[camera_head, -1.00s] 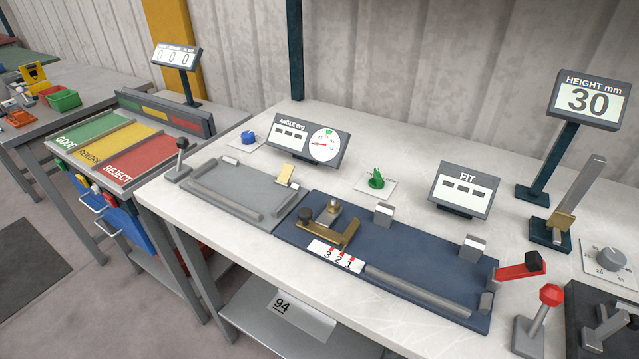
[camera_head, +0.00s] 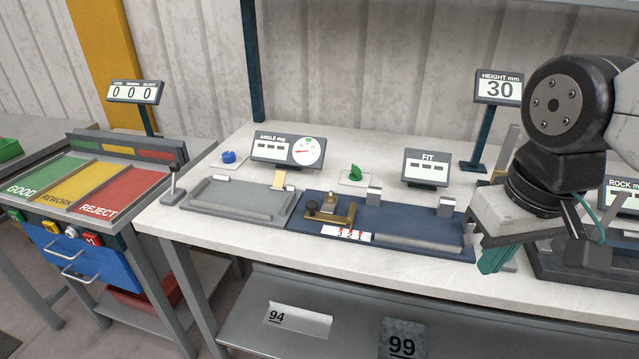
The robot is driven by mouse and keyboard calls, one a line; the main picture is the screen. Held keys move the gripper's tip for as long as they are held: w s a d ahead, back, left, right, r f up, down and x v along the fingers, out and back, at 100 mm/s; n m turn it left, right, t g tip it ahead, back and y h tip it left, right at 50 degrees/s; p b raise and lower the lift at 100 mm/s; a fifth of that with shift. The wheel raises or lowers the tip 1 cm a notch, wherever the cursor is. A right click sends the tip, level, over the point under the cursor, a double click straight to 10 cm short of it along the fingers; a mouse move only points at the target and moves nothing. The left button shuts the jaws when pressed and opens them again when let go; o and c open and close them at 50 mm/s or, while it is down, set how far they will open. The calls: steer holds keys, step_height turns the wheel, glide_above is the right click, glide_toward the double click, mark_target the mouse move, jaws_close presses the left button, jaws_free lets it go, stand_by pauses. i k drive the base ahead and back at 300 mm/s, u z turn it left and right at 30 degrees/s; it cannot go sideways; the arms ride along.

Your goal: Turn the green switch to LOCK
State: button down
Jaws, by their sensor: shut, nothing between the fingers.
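The green switch (camera_head: 355,173) is a small knob on a white plate at the back of the white bench, between the angle display and the fit display. Its plate markings are too small to read, so I cannot tell its setting. My gripper (camera_head: 494,258) is at the right of the head view, with its teal fingertips pointing down. It is shut and empty, well right of the switch and nearer to me, apart from it. My wrist hides part of the bench's right end.
The angle display (camera_head: 287,150) and fit display (camera_head: 427,168) flank the switch. A blue knob (camera_head: 229,157) is farther left. In front lie a grey fixture (camera_head: 238,199) and a blue fixture (camera_head: 400,222) with upright blocks. The height display (camera_head: 498,88) stands behind my arm.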

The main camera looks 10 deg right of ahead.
mark_target(357, 174)
steer(key=u, duration=0.3)
steer(key=k, duration=0.5)
steer(key=u, duration=1)
steer(key=i, duration=0.75)
steer(key=z, duration=0.95)
steer(key=i, duration=0.7)
steer(key=z, duration=0.75)
